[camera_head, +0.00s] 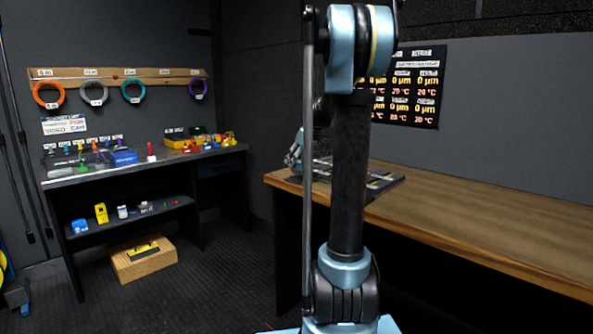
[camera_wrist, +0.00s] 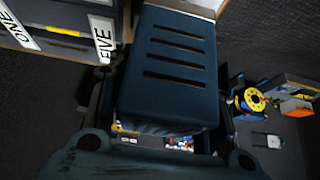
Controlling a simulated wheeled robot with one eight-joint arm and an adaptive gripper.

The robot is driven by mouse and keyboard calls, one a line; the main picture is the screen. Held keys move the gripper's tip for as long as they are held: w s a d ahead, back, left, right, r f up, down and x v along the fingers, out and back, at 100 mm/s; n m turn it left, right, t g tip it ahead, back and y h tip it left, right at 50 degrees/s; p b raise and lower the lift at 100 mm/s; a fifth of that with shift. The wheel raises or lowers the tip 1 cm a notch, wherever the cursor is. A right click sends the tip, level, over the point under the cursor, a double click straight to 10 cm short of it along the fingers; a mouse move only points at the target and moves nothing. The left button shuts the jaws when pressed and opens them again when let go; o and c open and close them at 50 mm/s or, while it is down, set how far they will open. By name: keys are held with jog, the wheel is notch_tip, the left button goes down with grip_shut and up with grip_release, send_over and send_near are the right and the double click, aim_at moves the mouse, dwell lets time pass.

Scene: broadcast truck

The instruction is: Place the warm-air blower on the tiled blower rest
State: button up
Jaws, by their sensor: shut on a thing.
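A dark blue block with several slots in its face, which looks like the warm-air blower (camera_wrist: 172,65), fills the middle of the wrist view. My gripper (camera_wrist: 164,95) is shut on it, with a dark finger along each side. In the head view my own arm hides much of the middle, and I cannot make out the blower there. I cannot clearly identify the tiled blower rest. A dark flat item with pale strips (camera_head: 382,184) lies on the wooden bench, partly behind my arm, and I cannot tell whether it is the rest.
The wooden bench (camera_head: 480,215) is clear toward the right. A dark workbench (camera_head: 120,166) on the left carries small coloured items, with a wooden box (camera_head: 143,262) below. The wrist view shows dark labelled cases (camera_wrist: 65,25) at upper left and a yellow reel (camera_wrist: 252,100) at right.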

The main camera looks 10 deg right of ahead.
aim_at(306, 149)
jog(key=shift+f, duration=1.65)
jog(key=o, duration=1.5)
jog(key=v, duration=1.2)
jog(key=s+a+f+m+g+h, duration=0.1)
jog(key=s+f+m, duration=0.1)
jog(key=s+f, duration=0.6)
jog(key=s+a+f+m+g+h, duration=0.1)
jog(key=s+f, duration=0.8)
jog(key=s, duration=0.9)
jog(key=s+a+f+m+g+h, duration=0.1)
jog(key=s+f+m, duration=0.3)
jog(key=s+f, duration=0.4)
jog(key=shift+s+a+f+h, duration=0.1)
jog(key=shift+s+a+h, duration=0.1)
jog(key=shift+s, duration=1)
jog(key=shift+s+a+f+h, duration=0.1)
jog(key=shift+s+f+h, duration=0.1)
jog(key=shift+s, duration=1.05)
